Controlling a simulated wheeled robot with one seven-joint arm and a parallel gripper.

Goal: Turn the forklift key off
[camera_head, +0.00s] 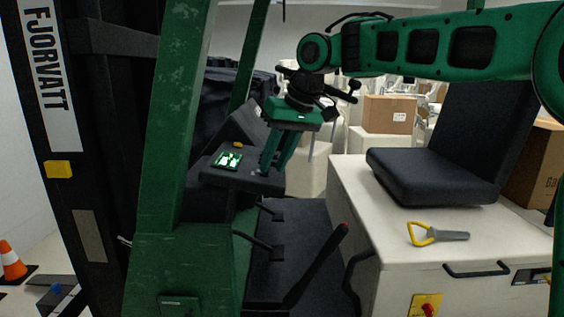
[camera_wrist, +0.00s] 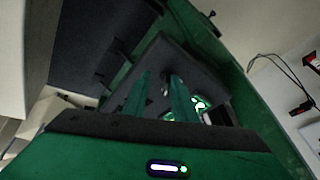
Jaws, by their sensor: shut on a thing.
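The forklift's dark console (camera_head: 215,178) has a small lit green screen (camera_head: 228,160) and stands behind the green post. My gripper (camera_head: 267,170) reaches down onto the right part of the console. In the wrist view my gripper (camera_wrist: 163,78) has its two green fingers on either side of the small forklift key (camera_wrist: 165,86), shut on it. The key is mostly hidden by the fingers, and its turn angle cannot be made out. The lit screen also shows in the wrist view (camera_wrist: 199,103), just right of the fingers.
A green forklift post (camera_head: 178,120) stands left of the console. The black seat (camera_head: 435,175) is on the white body (camera_head: 350,190) at right, with a yellow-handled grey tool (camera_head: 438,234) in front. A red knob (camera_head: 426,305) is low on that body. Levers stand below the console.

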